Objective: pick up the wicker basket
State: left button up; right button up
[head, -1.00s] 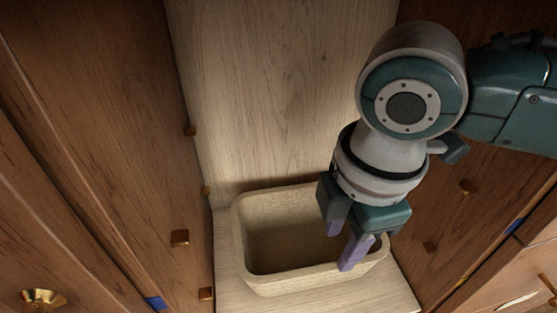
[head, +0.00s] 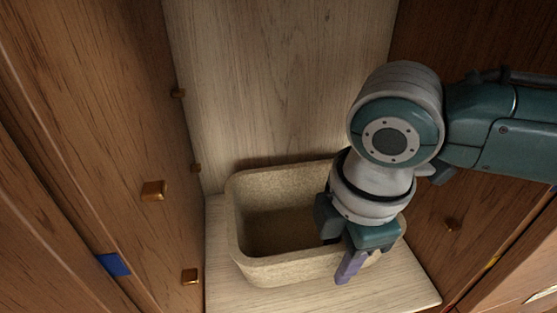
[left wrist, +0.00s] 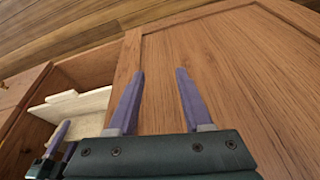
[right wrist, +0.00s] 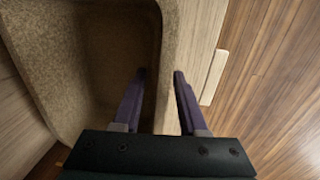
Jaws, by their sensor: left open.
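The wicker basket (head: 290,270) is a beige, open-topped, rounded rectangular box on the pale cabinet floor. It looks empty, and its right side is partly hidden behind my right arm. My right gripper (head: 338,258) is open at the basket's near right rim. In the right wrist view, one finger is over the inside and the other outside, with the basket's wall (right wrist: 172,40) between them. I cannot tell whether they touch it. My left gripper (left wrist: 157,75) is open and empty in the left wrist view, facing a brown wooden panel; it is outside the head view.
Brown wooden cabinet sides (head: 90,130) stand close on the left and right, with small brass-coloured pegs (head: 153,190). A pale back panel (head: 280,80) rises behind the basket. A narrow strip of pale floor (head: 225,290) is free in front.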

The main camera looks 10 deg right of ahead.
grip_shut()
dwell(1.2)
